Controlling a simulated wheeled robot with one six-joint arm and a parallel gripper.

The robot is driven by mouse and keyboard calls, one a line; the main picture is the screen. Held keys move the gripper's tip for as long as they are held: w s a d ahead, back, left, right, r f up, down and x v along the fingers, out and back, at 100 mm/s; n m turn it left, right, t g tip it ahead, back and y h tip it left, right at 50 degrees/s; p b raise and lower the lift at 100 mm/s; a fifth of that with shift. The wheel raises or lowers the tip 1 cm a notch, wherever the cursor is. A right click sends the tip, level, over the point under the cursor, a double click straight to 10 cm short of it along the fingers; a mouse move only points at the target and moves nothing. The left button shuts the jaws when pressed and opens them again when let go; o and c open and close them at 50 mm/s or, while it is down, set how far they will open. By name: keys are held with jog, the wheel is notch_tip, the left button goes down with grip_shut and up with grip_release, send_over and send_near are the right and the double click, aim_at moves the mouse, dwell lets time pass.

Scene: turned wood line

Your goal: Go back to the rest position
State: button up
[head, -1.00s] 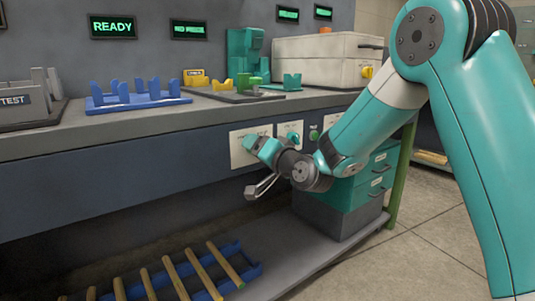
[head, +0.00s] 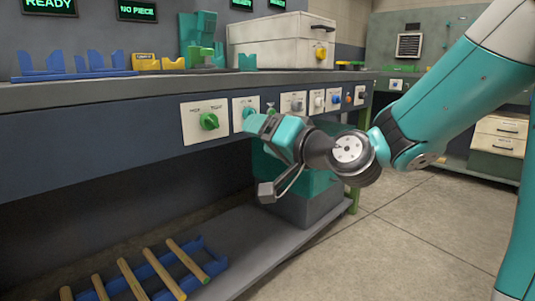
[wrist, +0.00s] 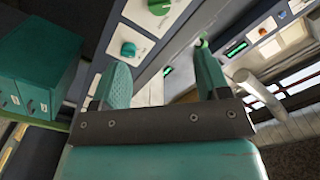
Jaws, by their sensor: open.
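My gripper (head: 258,125) is in front of the bench's front panel, close to a white plate with a teal knob (head: 249,112). In the wrist view, its two teal fingers stand wide apart with nothing between them (wrist: 161,78). The teal knob (wrist: 128,48) also shows there beside the left finger. In the head view the fingertips are small and partly merge with the panel behind. I cannot tell whether they touch the plate.
A green knob (head: 208,121) is on the plate to the left. A blue rack with several wooden rods (head: 150,270) lies on the low shelf. A teal drawer cabinet (wrist: 38,70) stands under the bench. Open floor (head: 420,230) lies to the right.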

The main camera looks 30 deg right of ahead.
jog(key=shift+s+d, duration=0.15)
jog(key=shift+s, duration=0.1)
dwell(0.4)
jog(key=s+a+f+n+g+y+p, duration=0.3)
jog(key=s+a+n+g+p, duration=0.3)
jog(key=s+a+g, duration=0.4)
jog(key=s+f+n+g+h+p, duration=0.2)
jog(key=s+n+g+h, duration=0.35)
jog(key=s, duration=0.55)
notch_tip(320, 180, up, 38)
jog(key=s+g+y+p, duration=0.1)
jog(key=p, duration=3.7)
jog(key=shift+s+n+g, duration=0.2)
jog(key=shift+n+g, duration=0.15)
